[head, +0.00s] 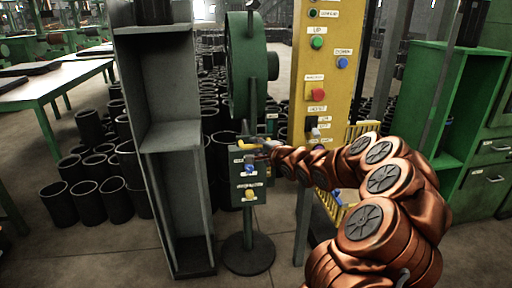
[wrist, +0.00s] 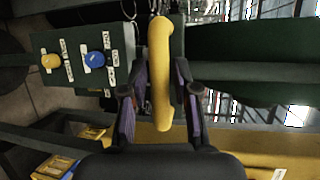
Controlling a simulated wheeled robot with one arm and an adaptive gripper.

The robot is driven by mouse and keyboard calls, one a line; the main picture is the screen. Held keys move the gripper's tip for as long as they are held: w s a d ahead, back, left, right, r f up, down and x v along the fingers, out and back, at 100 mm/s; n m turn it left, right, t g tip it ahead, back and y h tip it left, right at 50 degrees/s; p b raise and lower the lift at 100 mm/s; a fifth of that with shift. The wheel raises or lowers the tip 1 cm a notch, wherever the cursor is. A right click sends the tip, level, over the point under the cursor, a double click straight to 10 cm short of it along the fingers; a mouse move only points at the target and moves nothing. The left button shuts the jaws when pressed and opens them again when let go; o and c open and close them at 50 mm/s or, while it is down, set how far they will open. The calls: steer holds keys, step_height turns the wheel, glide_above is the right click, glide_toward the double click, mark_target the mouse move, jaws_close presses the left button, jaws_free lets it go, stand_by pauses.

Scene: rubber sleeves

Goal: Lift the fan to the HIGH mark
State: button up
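The fan (head: 246,65) is a green round-housed fan on a post with a round black base (head: 249,255). A dark control box (head: 249,183) on the post carries blue and yellow knobs and small labels. My gripper (head: 258,148) is at the top of this box. In the wrist view, a yellow handle (wrist: 160,60) stands between the two fingers of my gripper (wrist: 157,95). Gaps show on both sides of the handle, so the fingers look open around it. The blue knob (wrist: 95,59) and yellow knob (wrist: 50,62) are at left. I cannot read a HIGH mark.
A grey open shelf column (head: 172,140) stands close left of the fan. A yellow button panel (head: 327,60) stands close right, with a yellow crate (head: 362,130) beside it. Several black sleeves (head: 88,200) stand on the floor at left. A green cabinet (head: 435,110) is at right.

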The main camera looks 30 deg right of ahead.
jaws_close()
steer(key=shift+r, duration=0.1)
stand_by(0.3)
